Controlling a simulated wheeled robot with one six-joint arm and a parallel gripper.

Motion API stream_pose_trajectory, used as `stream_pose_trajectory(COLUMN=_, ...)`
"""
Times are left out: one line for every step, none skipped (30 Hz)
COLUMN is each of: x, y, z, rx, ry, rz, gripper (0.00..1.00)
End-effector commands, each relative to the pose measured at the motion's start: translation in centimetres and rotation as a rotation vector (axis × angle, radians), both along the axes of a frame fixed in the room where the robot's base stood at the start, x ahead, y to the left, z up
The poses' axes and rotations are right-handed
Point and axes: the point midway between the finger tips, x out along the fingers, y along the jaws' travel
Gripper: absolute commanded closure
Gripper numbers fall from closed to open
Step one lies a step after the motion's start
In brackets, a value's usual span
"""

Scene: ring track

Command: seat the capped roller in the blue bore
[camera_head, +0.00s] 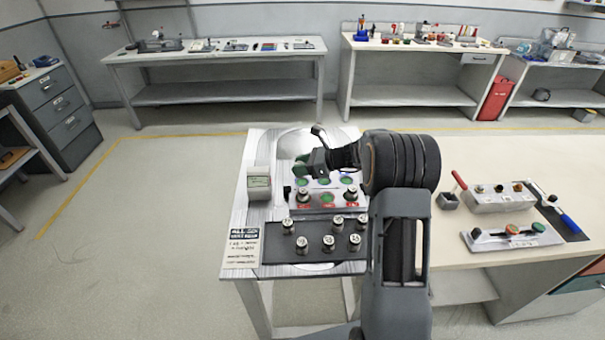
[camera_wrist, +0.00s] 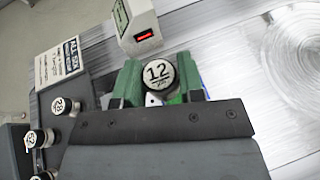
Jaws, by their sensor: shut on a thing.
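My gripper (camera_wrist: 158,82) has green fingers and is shut on a roller (camera_wrist: 158,76) with a white cap marked 12, seen from above in the wrist view. In the head view my gripper (camera_head: 312,165) is over the back of a grey block (camera_head: 340,207) with green and red round marks and several capped rollers in it. The held roller is not clear there. No blue bore can be made out in the head view; a sliver of blue shows beside the right finger in the wrist view. What lies under the held roller is mostly hidden.
A black tray (camera_head: 270,256) with several capped rollers stands in front of the block. A small box (camera_head: 259,185) with a display stands left, and shows red in the wrist view (camera_wrist: 145,36). A printed sign (camera_head: 241,248) lies left of the tray. A bench with tools is right.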

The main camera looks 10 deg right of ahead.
Motion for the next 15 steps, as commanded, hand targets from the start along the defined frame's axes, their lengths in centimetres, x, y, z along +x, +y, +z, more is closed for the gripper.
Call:
stream_pose_trajectory(x=0.3, y=-0.2, z=-0.3, rx=0.001, ry=0.0, rz=0.0, gripper=0.92)
stream_pose_trajectory(x=0.4, y=-0.3, z=-0.5, rx=0.001, ry=0.0, rz=0.0, gripper=0.92)
stream_pose_trajectory(x=0.5, y=-0.4, z=-0.7, rx=0.001, ry=0.0, rz=0.0, gripper=0.92)
stream_pose_trajectory(x=0.6, y=-0.4, z=-0.7, rx=0.0, ry=-0.001, rz=0.0, gripper=0.92)
stream_pose_trajectory(x=0.6, y=-0.4, z=-0.8, rx=0.0, ry=-0.001, rz=0.0, gripper=0.92)
stream_pose_trajectory(x=0.7, y=-0.5, z=-0.9, rx=0.0, ry=-0.001, rz=0.0, gripper=0.92)
stream_pose_trajectory(x=0.7, y=-0.5, z=-1.0, rx=0.0, ry=-0.001, rz=0.0, gripper=0.92)
stream_pose_trajectory(x=0.8, y=-0.6, z=-1.1, rx=0.0, ry=-0.002, rz=-0.001, gripper=0.92)
stream_pose_trajectory(x=0.9, y=-0.7, z=-1.3, rx=0.001, ry=0.0, rz=0.0, gripper=0.92)
stream_pose_trajectory(x=1.0, y=-0.8, z=-1.5, rx=0.001, ry=0.0, rz=0.0, gripper=0.92)
stream_pose_trajectory(x=1.2, y=-0.9, z=-1.7, rx=0.001, ry=0.0, rz=0.0, gripper=0.92)
stream_pose_trajectory(x=1.1, y=-0.8, z=-2.2, rx=0.001, ry=0.001, rz=0.001, gripper=0.92)
stream_pose_trajectory(x=1.1, y=-0.8, z=-2.6, rx=0.001, ry=0.002, rz=0.0, gripper=0.92)
stream_pose_trajectory(x=1.1, y=-0.8, z=-3.0, rx=0.001, ry=0.003, rz=0.0, gripper=0.92)
stream_pose_trajectory(x=1.1, y=-0.8, z=-3.6, rx=0.0, ry=0.002, rz=0.0, gripper=0.92)
